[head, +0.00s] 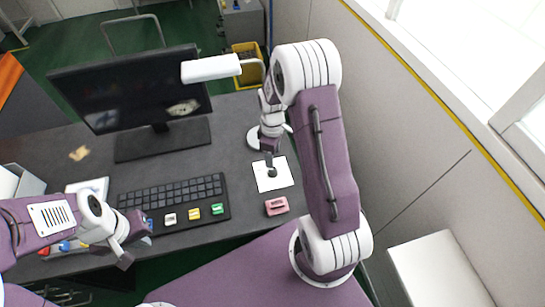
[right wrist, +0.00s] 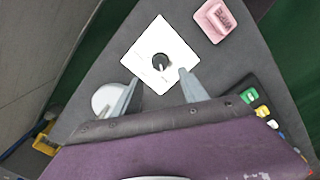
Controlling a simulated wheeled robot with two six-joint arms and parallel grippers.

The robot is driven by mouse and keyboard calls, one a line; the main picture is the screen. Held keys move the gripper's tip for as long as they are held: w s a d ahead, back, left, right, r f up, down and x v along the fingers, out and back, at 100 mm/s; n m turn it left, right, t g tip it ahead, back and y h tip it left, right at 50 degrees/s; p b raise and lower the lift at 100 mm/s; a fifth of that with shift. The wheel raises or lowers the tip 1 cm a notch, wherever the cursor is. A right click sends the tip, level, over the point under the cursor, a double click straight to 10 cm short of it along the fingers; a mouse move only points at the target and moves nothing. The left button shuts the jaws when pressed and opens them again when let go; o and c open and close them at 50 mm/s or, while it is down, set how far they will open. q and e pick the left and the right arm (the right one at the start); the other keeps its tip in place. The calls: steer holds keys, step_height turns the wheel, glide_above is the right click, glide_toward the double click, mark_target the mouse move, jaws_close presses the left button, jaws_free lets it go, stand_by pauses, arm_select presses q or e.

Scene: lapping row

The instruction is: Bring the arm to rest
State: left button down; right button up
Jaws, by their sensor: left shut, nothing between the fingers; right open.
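My right gripper (head: 271,160) is above the right end of the dark desk, over a white square plate (head: 266,184). In the right wrist view its two grey fingers (right wrist: 158,82) are apart with nothing held between them. A small dark round knob (right wrist: 161,62) sits on the white square, beyond the fingertips in that view; I cannot tell whether they touch the square. My left gripper (head: 126,253) is shut and empty near the desk's front left edge, left of the keyboard's near end.
A black keyboard (head: 170,195) with white, yellow and green blocks on it lies mid-desk. A pink block (head: 277,206) is near the front edge. A monitor (head: 130,88) and a white lamp (head: 210,68) stand behind. A wall (head: 420,125) is close on the right.

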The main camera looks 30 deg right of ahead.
stand_by(0.3)
steer(key=s+a+r+t, duration=0.25)
steer(key=a+r, duration=0.35)
steer(key=r, duration=0.3)
steer(key=s+a+f+m+g, duration=0.1)
steer(key=s+m, duration=0.8)
steer(key=s, duration=0.1)
steer(key=shift+s+a, duration=0.15)
steer(key=shift+a, duration=0.1)
